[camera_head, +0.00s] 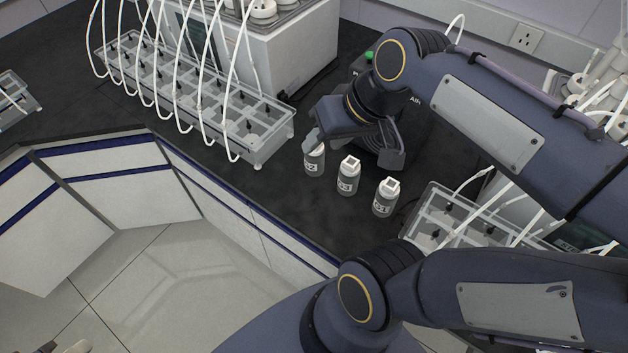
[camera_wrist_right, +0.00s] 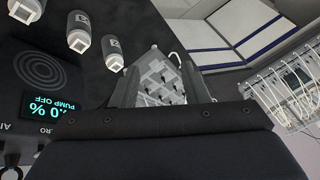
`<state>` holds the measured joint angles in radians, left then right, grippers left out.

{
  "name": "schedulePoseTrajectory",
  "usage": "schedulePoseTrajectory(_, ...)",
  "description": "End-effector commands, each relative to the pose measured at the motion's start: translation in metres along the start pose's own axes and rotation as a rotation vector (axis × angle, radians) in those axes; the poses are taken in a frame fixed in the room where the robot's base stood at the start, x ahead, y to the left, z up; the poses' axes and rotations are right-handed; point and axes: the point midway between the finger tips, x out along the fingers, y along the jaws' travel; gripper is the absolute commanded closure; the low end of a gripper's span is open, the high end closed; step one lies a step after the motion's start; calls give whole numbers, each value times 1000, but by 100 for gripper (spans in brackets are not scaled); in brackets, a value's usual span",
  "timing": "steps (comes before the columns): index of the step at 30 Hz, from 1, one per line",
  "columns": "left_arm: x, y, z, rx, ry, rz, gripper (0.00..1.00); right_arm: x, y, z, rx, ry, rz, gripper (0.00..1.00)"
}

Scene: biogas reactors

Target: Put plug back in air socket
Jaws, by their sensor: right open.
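The air socket seems to belong to the dark box with a lit screen in the right wrist view (camera_wrist_right: 48,103). The lettering "AI" and "RO", both cut off, shows by round fittings there. In the head view, part of the box (camera_head: 417,104) shows behind my right arm. No plug can be made out for certain. My right gripper (camera_wrist_right: 162,66) is open, its two dark fingers apart with nothing seen held between them. In the head view, the right gripper (camera_head: 350,140) is above the bench at the bottles, partly hidden by its wrist. My left gripper is not seen.
Three capped bottles (camera_head: 348,175) stand close below my right gripper. A clear reactor tray (camera_head: 265,150) with many white tubes stands left. Another tray (camera_head: 425,215) stands right, partly behind my arm. A wall socket (camera_head: 526,38) is at the back. The bench edge lies in front.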

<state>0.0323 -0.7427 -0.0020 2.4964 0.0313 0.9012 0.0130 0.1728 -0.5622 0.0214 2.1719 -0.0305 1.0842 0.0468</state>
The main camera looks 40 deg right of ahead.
Motion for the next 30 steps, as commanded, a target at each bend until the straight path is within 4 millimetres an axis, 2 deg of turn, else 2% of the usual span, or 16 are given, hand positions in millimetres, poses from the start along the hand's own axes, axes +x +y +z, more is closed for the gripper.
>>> schedulePoseTrajectory(1, 0, 0, 0, 0, 0, 0, 100, 13, -11, 24, -35, 10, -37, 59)
schedulePoseTrajectory(3, 0, 0, 0, 0, 0, 0, 100, 28, -20, 48, -67, 23, -73, 59)
schedulePoseTrajectory(7, 0, 0, 0, 0, 0, 0, 100, 44, -29, 73, -98, 36, -112, 59)
schedulePoseTrajectory(17, 1, 0, 0, 0, 0, 0, 100, 49, -30, 78, -103, 37, -120, 59)
schedulePoseTrajectory(22, 19, -9, 10, 0, 0, 0, 100, 69, -23, 86, -103, 37, -119, 59)
schedulePoseTrajectory(30, 17, -8, 9, 0, -1, 0, 100, 67, -24, 85, -102, 37, -119, 59)
